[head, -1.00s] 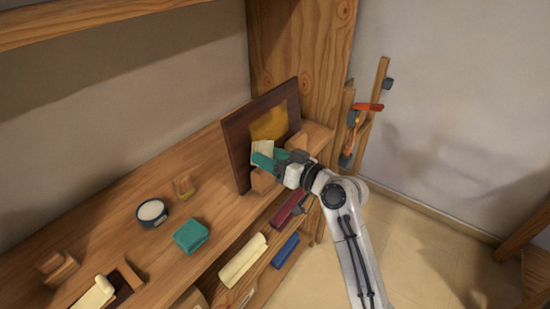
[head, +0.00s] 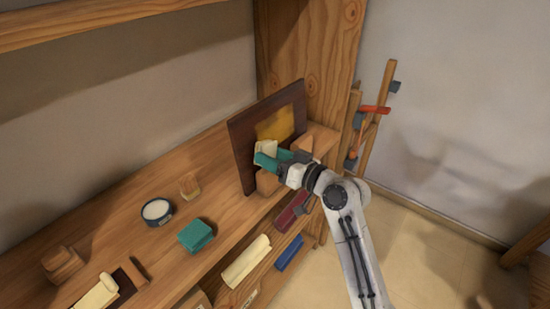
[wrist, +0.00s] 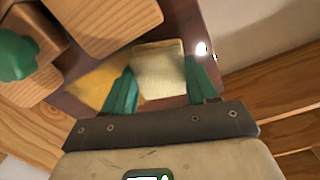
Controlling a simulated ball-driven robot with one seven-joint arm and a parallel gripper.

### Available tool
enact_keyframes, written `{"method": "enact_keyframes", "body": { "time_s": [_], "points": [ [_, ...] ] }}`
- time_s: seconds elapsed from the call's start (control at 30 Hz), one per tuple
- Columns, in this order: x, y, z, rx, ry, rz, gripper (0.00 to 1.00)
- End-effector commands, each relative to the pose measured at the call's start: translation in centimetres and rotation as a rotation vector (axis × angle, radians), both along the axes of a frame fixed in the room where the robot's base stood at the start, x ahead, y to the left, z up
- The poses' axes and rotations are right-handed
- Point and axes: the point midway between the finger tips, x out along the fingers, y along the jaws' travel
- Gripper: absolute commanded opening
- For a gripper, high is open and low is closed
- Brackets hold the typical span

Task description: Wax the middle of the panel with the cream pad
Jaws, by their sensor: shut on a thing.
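The panel (head: 240,139) is a dark brown board leaning upright at the back right of the wooden bench, with a yellow patch (head: 285,122) in its middle. My gripper (head: 273,159) has teal fingers and is in front of the panel. It is shut on the cream pad (head: 266,149), which is at the lower left part of the yellow patch. In the wrist view the cream pad (wrist: 158,70) sits between the two fingers, over the panel face (wrist: 203,22). I cannot tell whether the pad touches the panel.
Wooden blocks (head: 267,182) stand at the panel's foot. Rolled cloths (head: 246,260) lie on a lower shelf. A wooden upright (head: 315,60) stands behind the panel.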

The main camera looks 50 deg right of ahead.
Motion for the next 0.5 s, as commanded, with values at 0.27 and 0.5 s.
{"method": "enact_keyframes", "body": {
  "time_s": [0.27, 0.5],
  "points": [
    [0.51, 0.03, -0.11, 0.001, 0.001, 0.0, 0.33],
    [0.94, 0.05, -0.16, 0.0, 0.001, 0.0, 0.33]
  ]
}}
